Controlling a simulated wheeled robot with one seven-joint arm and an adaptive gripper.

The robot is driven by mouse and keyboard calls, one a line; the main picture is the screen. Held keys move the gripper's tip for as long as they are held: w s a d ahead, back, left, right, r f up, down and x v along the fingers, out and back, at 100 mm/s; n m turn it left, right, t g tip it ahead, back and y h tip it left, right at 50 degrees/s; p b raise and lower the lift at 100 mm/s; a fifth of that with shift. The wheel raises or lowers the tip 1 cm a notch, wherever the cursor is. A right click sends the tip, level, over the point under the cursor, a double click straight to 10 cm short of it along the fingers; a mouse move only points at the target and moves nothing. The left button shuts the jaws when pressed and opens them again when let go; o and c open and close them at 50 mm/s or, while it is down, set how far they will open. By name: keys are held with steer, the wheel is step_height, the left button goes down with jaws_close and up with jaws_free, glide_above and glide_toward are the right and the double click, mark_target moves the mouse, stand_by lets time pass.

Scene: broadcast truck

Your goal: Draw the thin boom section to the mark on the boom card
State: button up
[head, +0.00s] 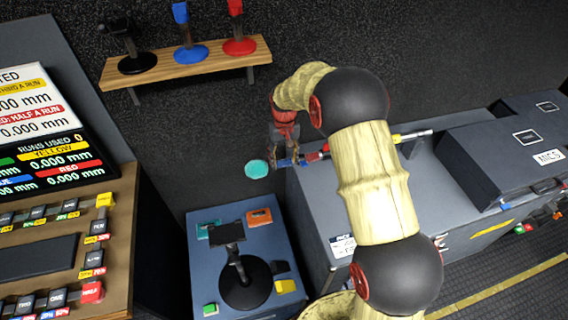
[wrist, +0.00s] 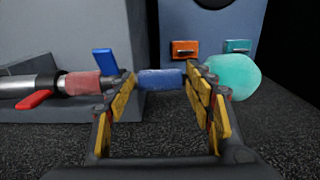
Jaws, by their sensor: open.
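The boom runs across the top of the grey case. In the wrist view it has a silver tube (wrist: 28,84) with a red lever (wrist: 36,99), a red section (wrist: 82,83), a blue lever (wrist: 104,62), a thin blue section (wrist: 160,79) and a teal ball (wrist: 234,77) at its end. The ball also shows in the head view (head: 257,169), past the case's edge. My gripper (wrist: 163,84) is open; the blue section shows in the gap between its fingers, and contact cannot be told. The fingers hide parts of the boom. A small white card (head: 343,246) is on the case front; its text is unreadable.
A blue-grey box (head: 202,262) with a black stand (head: 243,285) and coloured clips stands below the ball. A wooden shelf (head: 170,66) holds several stands at the back. A control desk (head: 120,240) with a millimetre display (head: 45,165) is at left. Dark boxes (head: 510,150) sit at right.

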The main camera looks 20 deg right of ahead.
steer(key=shift+f, duration=1.05)
steer(key=shift+c, duration=1.2)
steer(key=c, duration=1.1)
jaws_close()
